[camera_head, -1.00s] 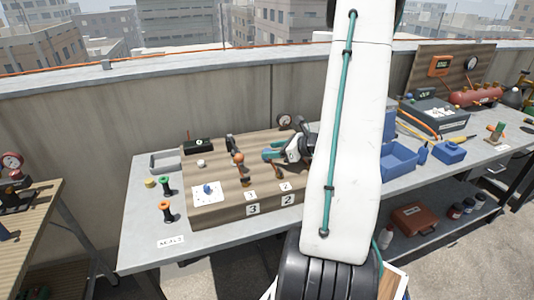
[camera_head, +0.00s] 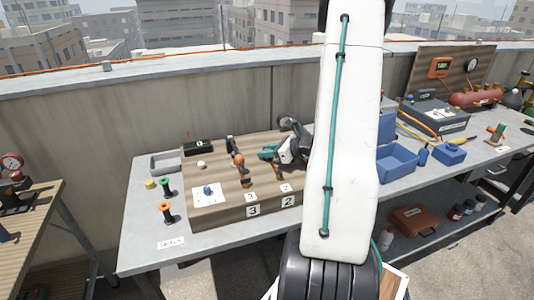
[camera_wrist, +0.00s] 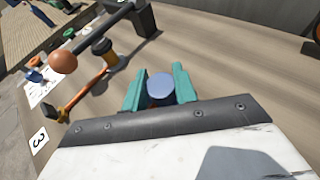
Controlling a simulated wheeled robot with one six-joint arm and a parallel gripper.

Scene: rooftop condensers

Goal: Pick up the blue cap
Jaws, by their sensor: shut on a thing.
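The blue cap (camera_wrist: 160,86) sits between the two teal fingers of my gripper (camera_wrist: 158,80) in the wrist view. The fingers are shut on its sides, and its round blue top faces the camera. In the head view my gripper (camera_head: 267,153) is low over the right half of the wooden board (camera_head: 225,211). The cap cannot be made out there. Whether its underside touches the board is hidden.
A lever with an orange ball (camera_wrist: 63,62) stands left of my gripper, with an orange-handled tool (camera_wrist: 90,92) beside it. A white card (camera_head: 204,199) with a blue piece lies at the board's left. Blue bins (camera_head: 397,165) stand right of my arm. The wall (camera_head: 100,118) runs behind.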

